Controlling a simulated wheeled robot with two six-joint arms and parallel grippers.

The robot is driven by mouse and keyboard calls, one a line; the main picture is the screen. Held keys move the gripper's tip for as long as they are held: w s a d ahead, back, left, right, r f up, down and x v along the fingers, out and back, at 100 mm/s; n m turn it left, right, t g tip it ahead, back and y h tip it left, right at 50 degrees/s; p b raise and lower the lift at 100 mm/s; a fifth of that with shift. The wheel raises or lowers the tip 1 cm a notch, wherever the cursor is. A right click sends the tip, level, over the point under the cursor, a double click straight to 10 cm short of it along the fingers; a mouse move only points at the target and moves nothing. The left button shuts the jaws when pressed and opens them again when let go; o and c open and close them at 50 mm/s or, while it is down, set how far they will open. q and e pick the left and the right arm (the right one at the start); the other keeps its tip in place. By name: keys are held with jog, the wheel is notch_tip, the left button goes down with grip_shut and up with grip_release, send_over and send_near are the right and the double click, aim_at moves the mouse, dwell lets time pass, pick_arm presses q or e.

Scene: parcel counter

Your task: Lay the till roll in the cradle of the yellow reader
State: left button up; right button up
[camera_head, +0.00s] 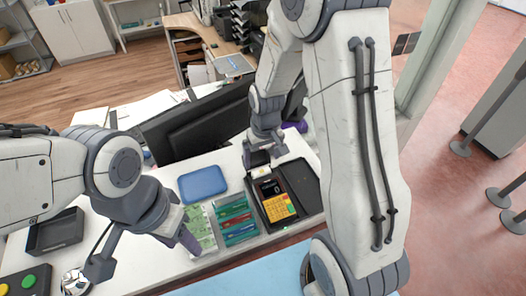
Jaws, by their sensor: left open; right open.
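The yellow reader (277,207) lies on the white counter, a dark body with a yellow keypad and a small screen. A small white piece, which looks like the till roll (261,172), shows at the reader's far end, where the cradle seems to be. My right gripper (264,158) is open right above this white piece, pointing down; its fingers partly hide the area. I cannot tell whether the roll is fully seated. My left gripper (146,252) is open and empty over the left part of the counter, away from the reader.
A tray of green and red items (236,219) and a green sheet (200,228) lie left of the reader. A blue case (203,184) and dark monitor (195,125) stand behind. A black tray (55,232), silver bell (75,282) and button box (26,282) are at left.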

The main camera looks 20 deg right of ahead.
jog(key=s+a+r+n, duration=0.3)
jog(key=s+a+r, duration=0.5)
jog(key=a+r, duration=0.1)
jog(key=s+a+r+n, duration=0.1)
jog(key=s+a+n, duration=0.1)
jog(key=s, duration=0.5)
jog(key=s+a+r+n+g+y, duration=0.1)
jog(key=s+a+r+n, duration=0.1)
jog(key=s, duration=0.5)
jog(key=shift+s+a+b, duration=0.3)
jog(key=shift+s+a, duration=0.1)
jog(key=shift+a, duration=0.15)
